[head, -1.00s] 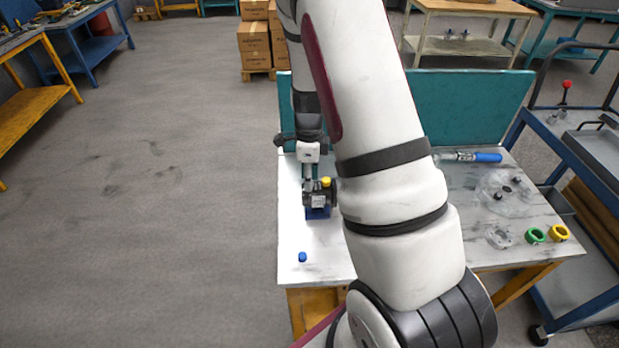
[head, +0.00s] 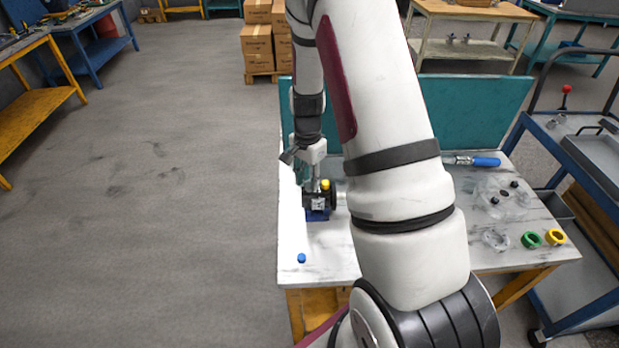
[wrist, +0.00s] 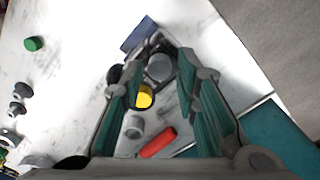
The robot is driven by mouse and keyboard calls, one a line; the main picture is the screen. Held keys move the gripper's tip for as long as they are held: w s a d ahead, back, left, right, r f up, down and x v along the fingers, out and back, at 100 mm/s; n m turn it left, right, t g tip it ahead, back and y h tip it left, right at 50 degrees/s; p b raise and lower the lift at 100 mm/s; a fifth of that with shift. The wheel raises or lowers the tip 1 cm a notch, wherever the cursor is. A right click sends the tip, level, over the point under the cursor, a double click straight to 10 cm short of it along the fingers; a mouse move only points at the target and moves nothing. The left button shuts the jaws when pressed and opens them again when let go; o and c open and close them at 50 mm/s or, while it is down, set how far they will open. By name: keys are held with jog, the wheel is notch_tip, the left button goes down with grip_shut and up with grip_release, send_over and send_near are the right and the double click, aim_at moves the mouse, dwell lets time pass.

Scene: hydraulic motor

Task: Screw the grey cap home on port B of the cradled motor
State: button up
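The motor is a dark block (head: 313,200) in a blue cradle (head: 318,215) on the white table. A yellow cap (head: 325,184) stands on its top; it also shows in the wrist view (wrist: 144,97). My gripper (head: 317,178) points down over the motor, just beside the yellow cap. In the wrist view a round grey cap (wrist: 160,67) lies between the fingertips, over the motor. Slim gaps seem to show beside it, so I cannot tell whether the fingers touch it. Its underside and the port are hidden, so its seating is unclear.
A blue cap (head: 301,258) stands near the table's front left. Green (head: 531,239) and yellow (head: 556,236) rings and a blue-handled tool (head: 486,162) lie at right. A teal panel (head: 480,105) closes the table's back. A red object (wrist: 158,142) lies near the motor.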

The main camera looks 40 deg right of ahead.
dwell(0.7)
grip_shut()
jog(key=shift+f, duration=0.1)
jog(key=m+b, duration=0.1)
jog(key=m, duration=0.3)
jog(key=shift+m, duration=0.9)
jog(key=m, duration=0.4)
jog(key=shift+m+b, duration=0.3)
jog(key=shift+b, duration=0.05)
grip_release()
